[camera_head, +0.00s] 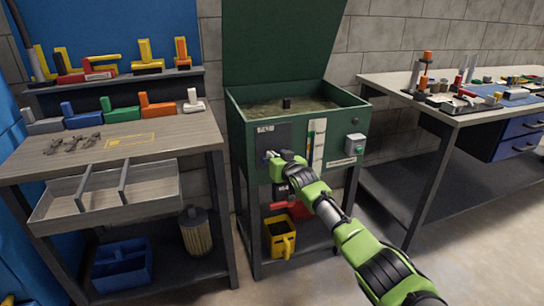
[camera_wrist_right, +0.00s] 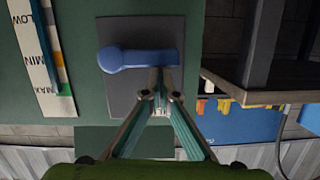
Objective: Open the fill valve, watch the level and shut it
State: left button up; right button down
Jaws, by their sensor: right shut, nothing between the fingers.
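The green tank (camera_head: 345,122) stands open with murky liquid (camera_head: 270,110) inside. Its front carries a dark valve plate (camera_head: 283,137) and a white level gauge (camera_head: 318,150). In the right wrist view, the blue valve handle (camera_wrist_right: 140,57) lies across the picture on the grey plate (camera_wrist_right: 118,88). The gauge (camera_wrist_right: 38,50), marked LOW, MIN and MAX, is to its left and partly cut off. My right gripper (camera_head: 272,158) is at the valve plate; its closed, empty fingertips (camera_wrist_right: 160,97) are by the handle. I cannot tell whether they touch it. My left gripper is out of view.
A grey switch box (camera_head: 355,144) is right of the gauge. A yellow container (camera_head: 280,237) sits under the tank. A left bench (camera_head: 190,140) holds coloured handles and an open drawer (camera_head: 145,190). A cluttered right bench (camera_head: 400,80) stands apart, with floor between.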

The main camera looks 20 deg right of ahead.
jog(key=shift+s+f, duration=0.15)
dwell(0.3)
jog(key=v, duration=1.1)
jog(key=shift+s+r, duration=0.25)
jog(key=shift+s, duration=0.1)
